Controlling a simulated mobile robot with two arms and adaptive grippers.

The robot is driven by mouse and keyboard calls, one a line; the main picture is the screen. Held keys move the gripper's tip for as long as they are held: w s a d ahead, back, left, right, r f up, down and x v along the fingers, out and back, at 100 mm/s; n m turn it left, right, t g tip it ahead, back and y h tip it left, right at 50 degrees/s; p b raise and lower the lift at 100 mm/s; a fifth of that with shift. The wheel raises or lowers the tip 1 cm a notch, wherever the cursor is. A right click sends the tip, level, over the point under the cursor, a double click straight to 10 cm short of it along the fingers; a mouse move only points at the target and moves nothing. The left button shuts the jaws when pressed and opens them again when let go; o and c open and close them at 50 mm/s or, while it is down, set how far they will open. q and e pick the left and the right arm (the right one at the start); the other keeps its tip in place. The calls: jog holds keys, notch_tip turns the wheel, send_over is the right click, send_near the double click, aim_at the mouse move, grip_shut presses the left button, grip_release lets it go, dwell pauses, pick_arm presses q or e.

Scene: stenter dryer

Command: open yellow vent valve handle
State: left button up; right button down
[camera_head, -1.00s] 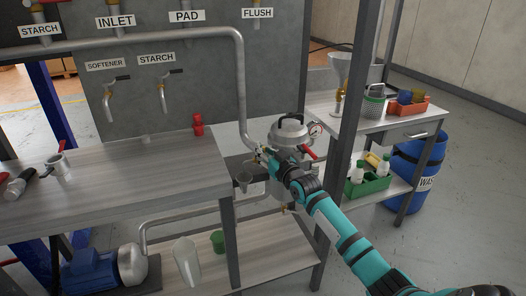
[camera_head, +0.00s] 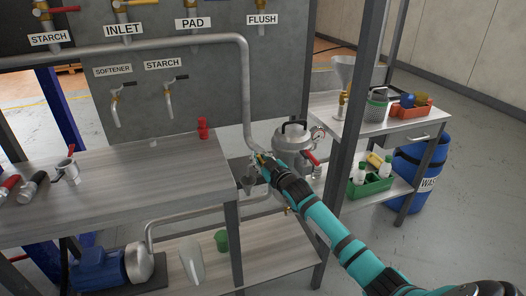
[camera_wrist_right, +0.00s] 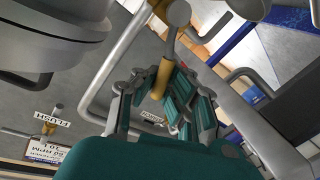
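The yellow vent valve handle (camera_wrist_right: 160,80) hangs from a grey metal fitting in the right wrist view. Its lower end lies between the fingers of my right gripper (camera_wrist_right: 158,108), which stand apart on either side of it. I cannot tell whether a finger touches it. In the head view the handle (camera_head: 260,156) is a small yellow spot at the tip of my right gripper (camera_head: 259,165), beside the steel lidded pot (camera_head: 292,138). The gripper hides much of the valve there. My left gripper is not in view.
A grey pipe (camera_head: 245,90) runs down close to my right gripper. A bench (camera_head: 130,185) lies to the left, with a red fitting (camera_head: 203,128) near its back edge. A dark post (camera_head: 347,130) stands right of the pot, near my right arm.

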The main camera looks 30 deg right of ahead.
jog(key=shift+w+a+f+n+g+h+p, duration=0.1)
jog(key=shift+a+f+n+g+h+p, duration=0.2)
jog(key=shift+a+f+n, duration=0.7)
jog(key=shift+w+a+f+n+g+h+p, duration=0.15)
jog(key=shift+f+n+g+h+p, duration=0.25)
jog(key=shift+n, duration=1.35)
jog(key=shift+w+a+f+n+g+h+p, duration=0.1)
jog(key=shift+a+f+n+h, duration=0.1)
jog(key=shift+a+f+n, duration=0.85)
jog(key=shift+d+r+n, duration=0.15)
jog(key=shift+d+n, duration=0.25)
jog(key=shift+d, duration=0.1)
jog(key=c, duration=1.4)
grip_release()
jog(key=shift+s+r, duration=0.2)
jog(key=shift+r, duration=0.1)
jog(key=shift+o, duration=0.4)
jog(key=shift+w, duration=0.1)
jog(key=shift+r, duration=0.1)
